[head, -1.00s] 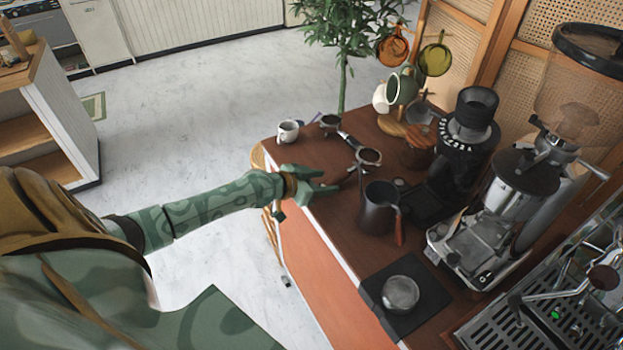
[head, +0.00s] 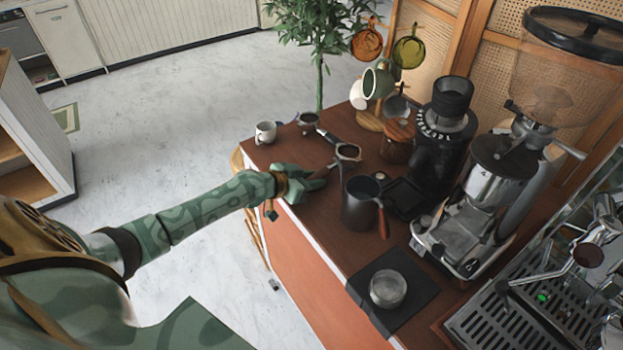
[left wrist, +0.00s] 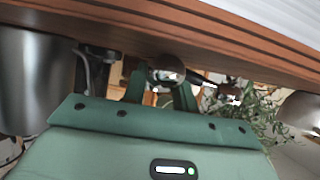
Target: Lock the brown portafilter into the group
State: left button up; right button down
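Contact with the handle cannot be made out. The espresso machine (head: 530,310) is at the lower right, cut by the frame; its group is not clearly visible. My right gripper is not in view.
Grinders (head: 500,175) stand at the right. A metal tamper-like piece (head: 387,288) sits on a black mat (head: 415,295).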

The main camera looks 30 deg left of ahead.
pick_arm(q)
grip_shut()
jog(key=shift+w+r, duration=0.1)
notch_tip(320, 180, up, 5)
jog(key=p, duration=0.4)
jog(key=shift+r, duration=0.1)
